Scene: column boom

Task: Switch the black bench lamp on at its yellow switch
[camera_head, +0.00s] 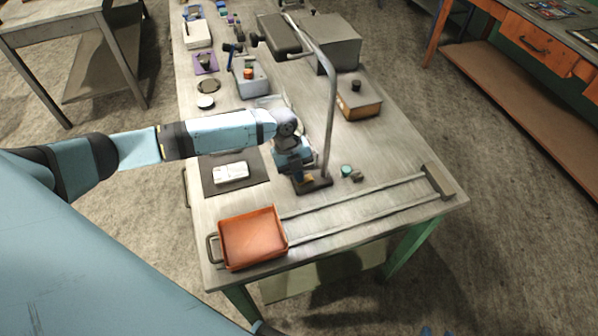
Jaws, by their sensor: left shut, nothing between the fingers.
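A small yellowish patch, perhaps the switch (307,179), shows on the base right beside my fingers. My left gripper (299,177) is shut and empty, pointing down at the base's left part. It partly hides the base, and I cannot tell whether it touches the switch. Small blue tips at the bottom edge may be my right gripper (435,331); its jaws cannot be made out.
An orange tray (278,232) sits at the front left by two rails (360,217). A white item on a dark mat (213,187) lies left of the lamp.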

